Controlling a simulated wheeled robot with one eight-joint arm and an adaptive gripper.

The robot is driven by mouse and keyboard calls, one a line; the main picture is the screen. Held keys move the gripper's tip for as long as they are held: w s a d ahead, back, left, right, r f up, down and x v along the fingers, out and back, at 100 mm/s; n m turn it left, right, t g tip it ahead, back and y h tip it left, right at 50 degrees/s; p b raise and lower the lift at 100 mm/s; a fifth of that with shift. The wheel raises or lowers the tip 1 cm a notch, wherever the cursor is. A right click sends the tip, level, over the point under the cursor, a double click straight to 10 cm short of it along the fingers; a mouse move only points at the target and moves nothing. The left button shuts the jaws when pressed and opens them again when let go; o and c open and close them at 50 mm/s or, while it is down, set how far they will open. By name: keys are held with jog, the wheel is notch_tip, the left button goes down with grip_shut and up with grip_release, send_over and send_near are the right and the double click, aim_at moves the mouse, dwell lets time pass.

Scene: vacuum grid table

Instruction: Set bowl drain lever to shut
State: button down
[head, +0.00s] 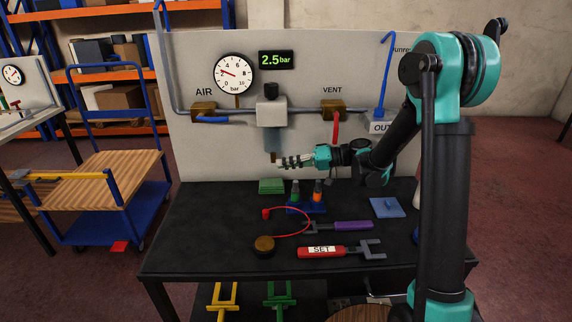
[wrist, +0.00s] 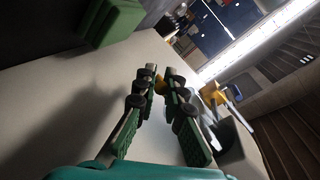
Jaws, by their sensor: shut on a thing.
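The filter bowl (head: 272,140) hangs under the grey regulator body (head: 271,112) on the upright panel. A small brass drain piece (head: 273,156) shows at the bowl's bottom. My gripper (head: 279,162) reaches in from the right, with its fingertips at this drain piece. In the wrist view my gripper's fingers (wrist: 157,82) are closed around a small brass-yellow piece (wrist: 160,86), which looks like the drain lever. The fingers hide most of it, so I cannot tell which way the lever points.
The blue AIR lever (head: 212,119) lies along the pipe. The red VENT lever (head: 336,128) points down. The digital display (head: 276,60) reads 2.5 bar.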

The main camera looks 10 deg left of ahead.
jog(key=shift+s+m+t, duration=0.2)
jog(key=shift+m+t, duration=0.4)
jog(key=shift+t, duration=0.1)
jog(key=c, duration=1.6)
grip_release()
jog(key=shift+d, duration=0.1)
jog(key=f+v, duration=0.2)
jog(key=v, duration=1)
jog(key=shift+d+f, duration=0.2)
jog(key=shift+d, duration=0.4)
